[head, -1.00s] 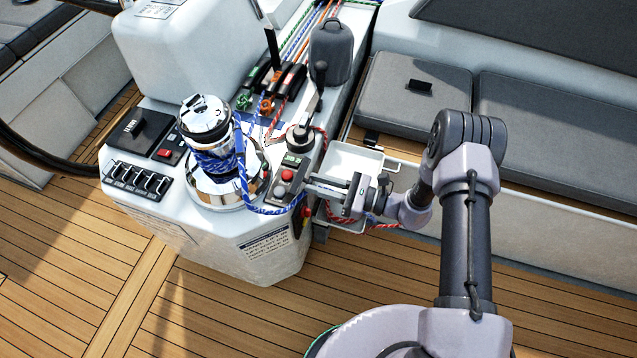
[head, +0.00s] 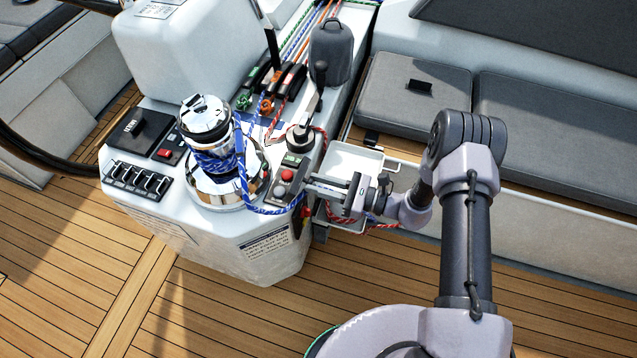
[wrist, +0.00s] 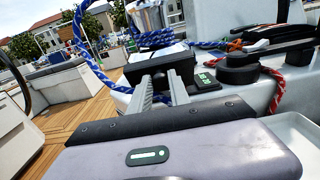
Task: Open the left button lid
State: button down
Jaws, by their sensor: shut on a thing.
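The button panel (head: 284,189) sits on the right edge of the white winch console. A red button (head: 287,175) and a grey round button below it show on it. My gripper (head: 309,187) reaches in from the right, with its fingertips at the panel's right edge. In the wrist view my two fingers (wrist: 161,82) stand a little apart and reach a dark box with a pale top (wrist: 160,66), which they partly hide. They are shut on a part there, by its place a button lid. The lid's outline and how far it is raised cannot be made out.
A chrome winch (head: 207,150) with blue rope stands left of the panel. A black lever (head: 300,133) rises just behind it; its round base (wrist: 238,68) is close to the right of my fingers. A white tray (head: 375,158) lies beneath my gripper. Wooden deck is open in front.

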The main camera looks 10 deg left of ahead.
jog(key=r+p, duration=0.1)
jog(key=h+p, duration=0.1)
jog(key=p, duration=0.1)
jog(key=shift+a+r, duration=0.25)
jog(key=shift+r, duration=0.1)
jog(key=shift+a+r+h+p, duration=0.15)
jog(key=shift+a+h+p, duration=0.25)
jog(key=shift+h+p, duration=0.55)
jog(key=shift+w+f, duration=0.1)
jog(key=shift+f, duration=0.15)
jog(key=c, duration=1.2)
grip_release()
jog(key=shift+c, duration=0.2)
jog(key=p+v, duration=0.3)
jog(key=v, duration=1.4)
jog(key=shift+r, duration=0.15)
